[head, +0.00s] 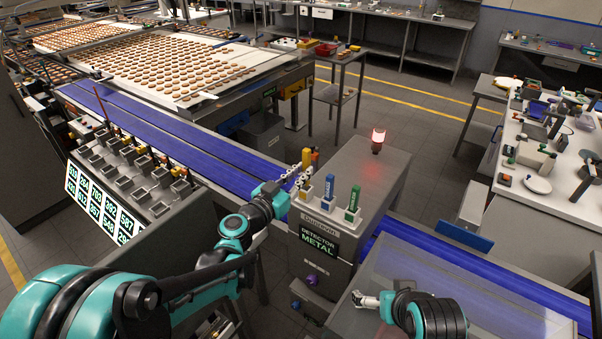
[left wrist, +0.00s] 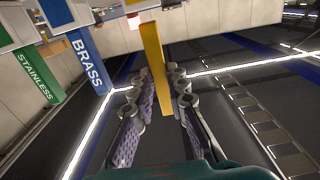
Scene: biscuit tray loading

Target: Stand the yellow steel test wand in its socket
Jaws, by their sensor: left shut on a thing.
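A white socket (head: 306,193) shows just below the gripper. Whether the wand's lower end is inside it is hidden. A blue brass wand (head: 329,184) and a green stainless wand (head: 353,199) stand in sockets to the right. My right gripper (head: 362,299) is low at the front, its jaw gap unclear.
A lit red beacon (head: 378,140) stands on the detector housing (head: 372,172), behind the wands. A blue conveyor (head: 190,135) runs past on the left, beside small grey bins (head: 130,172). A transparent cover (head: 450,290) lies near my right gripper.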

